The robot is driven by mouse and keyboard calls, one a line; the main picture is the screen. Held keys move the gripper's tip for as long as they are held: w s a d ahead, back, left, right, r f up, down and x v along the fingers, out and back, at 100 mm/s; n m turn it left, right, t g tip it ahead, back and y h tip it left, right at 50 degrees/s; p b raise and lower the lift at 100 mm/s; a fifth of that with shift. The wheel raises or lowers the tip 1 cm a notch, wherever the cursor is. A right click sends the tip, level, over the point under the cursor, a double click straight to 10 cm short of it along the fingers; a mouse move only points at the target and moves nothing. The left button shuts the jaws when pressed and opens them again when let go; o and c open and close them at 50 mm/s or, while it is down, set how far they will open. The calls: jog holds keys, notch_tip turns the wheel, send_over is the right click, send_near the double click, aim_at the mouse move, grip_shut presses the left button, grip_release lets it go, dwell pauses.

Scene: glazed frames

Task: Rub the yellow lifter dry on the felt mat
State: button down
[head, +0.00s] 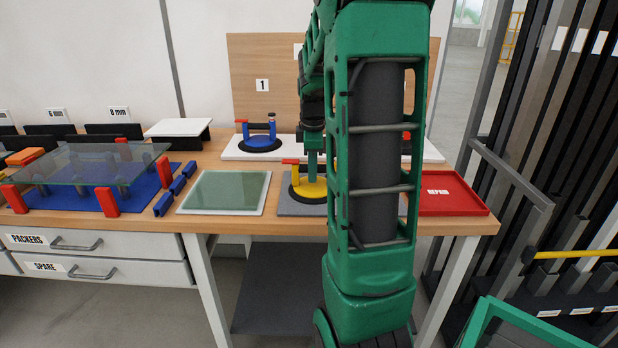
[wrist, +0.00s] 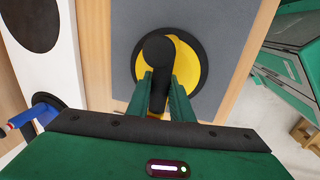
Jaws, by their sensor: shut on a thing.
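The yellow lifter (head: 311,189) has a round yellow body, a black rim and a handle with a red end. It is upright at the grey felt mat (head: 291,208), whose right part my arm hides in the head view. In the wrist view the yellow lifter (wrist: 187,62) lies over the felt mat (wrist: 230,45), its rim flat to it; I cannot tell how hard it presses. My gripper (wrist: 161,80) comes from above, its two green fingers shut on the lifter's dark handle. My gripper also shows in the head view (head: 312,172).
A blue lifter (head: 262,140) stands on a white board (head: 231,153) behind the mat. A green glass pane (head: 225,190) lies to the left, a red REPAIR tray (head: 452,193) to the right. Further left, a glass sheet (head: 85,165) rests above a blue mat between red blocks.

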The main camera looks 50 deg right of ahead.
dwell(0.3)
jog(key=shift+r, duration=3.05)
